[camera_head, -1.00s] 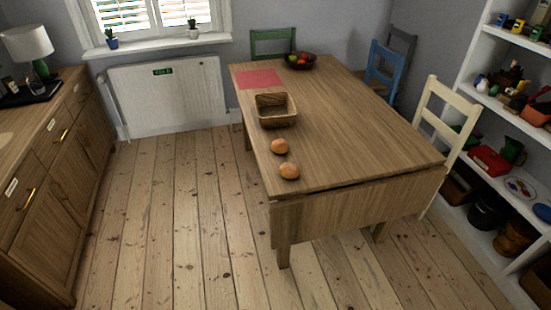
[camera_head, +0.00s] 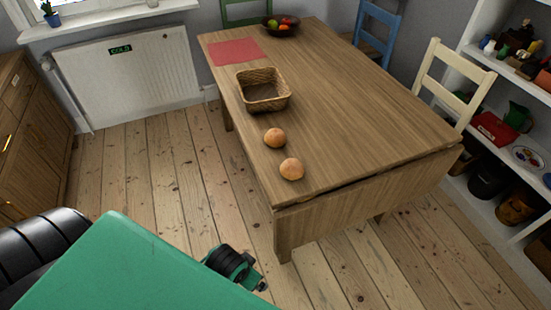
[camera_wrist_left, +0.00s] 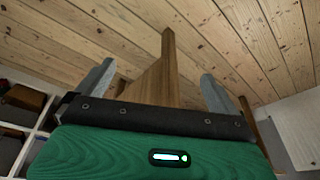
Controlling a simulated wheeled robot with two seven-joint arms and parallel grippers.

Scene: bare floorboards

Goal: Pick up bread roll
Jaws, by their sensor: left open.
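Two round, light brown bread rolls lie on the wooden table (camera_head: 360,110) in the head view. One roll (camera_head: 275,138) is nearer the basket, and the other roll (camera_head: 291,169) is nearer the table's front left corner. An empty woven basket (camera_head: 262,104) stands just behind them. In the left wrist view, my left gripper (camera_wrist_left: 158,70) is open, its two grey fingers wide apart with nothing held. Floorboards and a table leg show beyond it. My green left arm fills the lower left of the head view, apart from the rolls. My right gripper is out of view.
A red mat (camera_head: 236,52) and a fruit bowl (camera_head: 281,25) are at the table's far end. A cream chair (camera_head: 455,78) stands at its right side, with loaded shelves (camera_head: 480,160) beyond. A wooden cabinet (camera_head: 30,130) is at the left. The floor left of the table is clear.

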